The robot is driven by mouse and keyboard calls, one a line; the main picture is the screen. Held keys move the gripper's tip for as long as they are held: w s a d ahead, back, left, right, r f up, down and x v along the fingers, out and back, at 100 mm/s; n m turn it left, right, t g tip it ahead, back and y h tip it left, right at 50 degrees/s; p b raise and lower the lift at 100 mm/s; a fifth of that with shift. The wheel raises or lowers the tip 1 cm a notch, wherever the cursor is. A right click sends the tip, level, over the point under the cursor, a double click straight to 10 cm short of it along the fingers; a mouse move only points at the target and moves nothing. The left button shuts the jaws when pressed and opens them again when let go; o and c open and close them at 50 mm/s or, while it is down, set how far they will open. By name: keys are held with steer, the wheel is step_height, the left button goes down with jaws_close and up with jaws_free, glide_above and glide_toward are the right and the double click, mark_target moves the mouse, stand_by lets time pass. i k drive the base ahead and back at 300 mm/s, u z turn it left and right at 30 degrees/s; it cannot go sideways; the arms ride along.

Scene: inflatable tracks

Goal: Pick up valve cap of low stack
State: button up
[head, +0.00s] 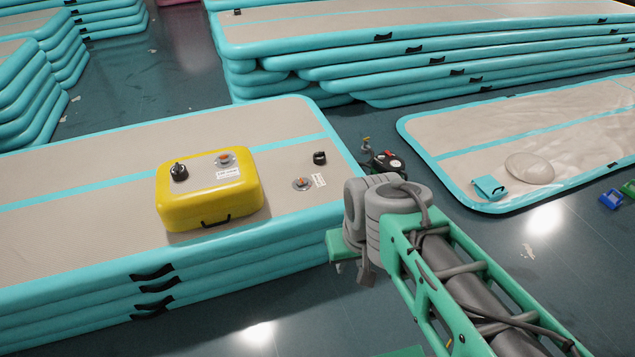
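The low stack (75,150) of teal-edged beige mats fills the left foreground. A small black cap (319,158) lies on its top near the right end, apart from an open valve (302,184) with an orange centre. A white label (319,180) is beside that valve. A yellow inflatable block (210,205) sits on the stack left of the valve, with its own black cap (179,172) and orange-centred valve (224,159) on top. My arm reaches in from the lower right, its grey joint right of the stack's end. I do not see my gripper.
A black pump-like device (385,163) stands on the floor behind my arm joint. A flat mat (540,140) lies at right with a teal item (489,188) on it. Taller stacks (420,30) stand behind. Open floor lies at lower right.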

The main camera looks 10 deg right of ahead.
mark_target(319, 157)
steer(key=z, duration=0.5)
steer(key=i, duration=0.9)
steer(key=u, duration=0.6)
steer(key=i, duration=0.6)
steer(key=u, duration=0.65)
